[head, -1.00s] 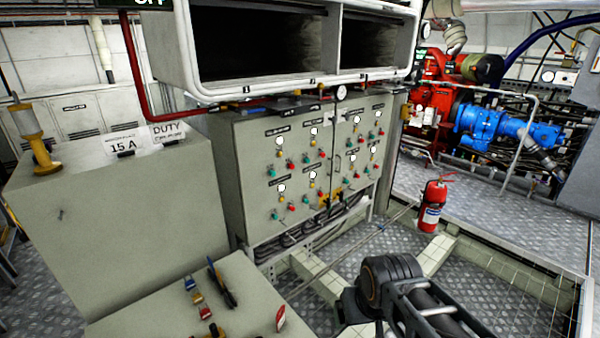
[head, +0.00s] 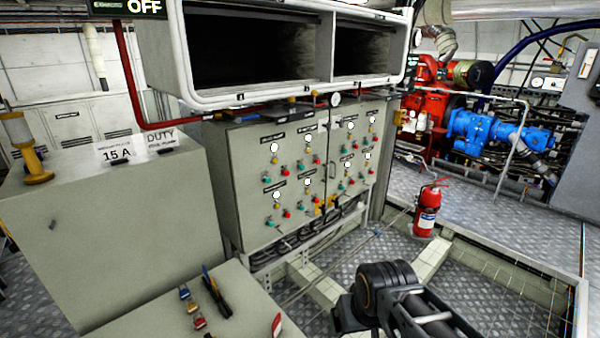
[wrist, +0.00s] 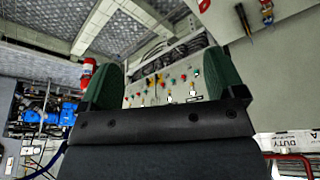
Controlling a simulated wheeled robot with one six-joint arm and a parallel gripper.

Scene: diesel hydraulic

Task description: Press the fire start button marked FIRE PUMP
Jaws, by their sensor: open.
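A grey control cabinet (head: 248,150) stands in the middle of the head view. Its two doors carry groups of small red, green and yellow buttons with white round gauges or lamps and dark label plates. The labels are too small to read, so I cannot tell which button is marked FIRE PUMP. The cabinet front (wrist: 150,86) also shows, upside down, in the wrist view. My gripper (wrist: 161,80) has its two green fingers apart with nothing between them, and the cabinet lies beyond them at a distance. In the head view my arm shows at the lower right, its fingertips out of sight.
A grey box (head: 130,235) with "15 A" and "DUTY" signs stands left of the cabinet. A lower box (head: 165,315) with coloured handles is in front. A red fire extinguisher (head: 427,212) stands right, near a floor recess. A white-framed duct (head: 260,90) overhangs the cabinet.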

